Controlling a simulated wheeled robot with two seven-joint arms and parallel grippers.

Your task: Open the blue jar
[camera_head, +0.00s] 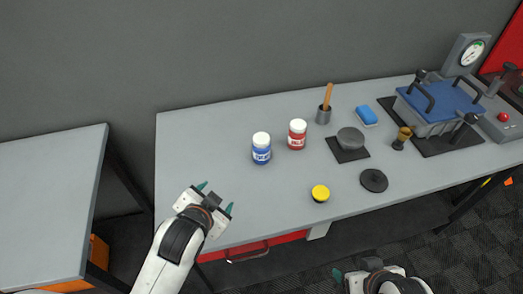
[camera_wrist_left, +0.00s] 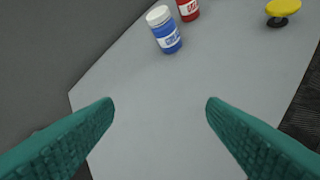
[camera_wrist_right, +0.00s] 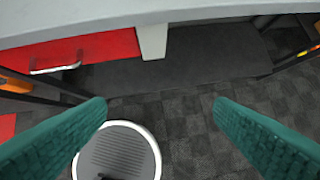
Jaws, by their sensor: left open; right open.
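The blue jar (camera_head: 261,150) stands upright on the grey table with its white lid on. It also shows at the top of the left wrist view (camera_wrist_left: 167,34). My left gripper (camera_head: 217,198) is open and empty over the table's front left part, to the left of and nearer than the jar. Its green fingers frame bare tabletop in the left wrist view. My right gripper (camera_wrist_right: 160,112) is open and empty, low in front of the table; only part of it shows at the bottom of the head view. Its wrist view shows floor and the table's front edge.
A red jar (camera_head: 297,135) with a white lid stands just right of the blue jar. A yellow-topped object (camera_head: 320,193), black disc (camera_head: 374,180), grey bowl (camera_head: 350,138), pestle cup (camera_head: 324,113), blue sponge (camera_head: 366,115) and blue-lidded press (camera_head: 440,103) lie further right. The left tabletop is clear.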

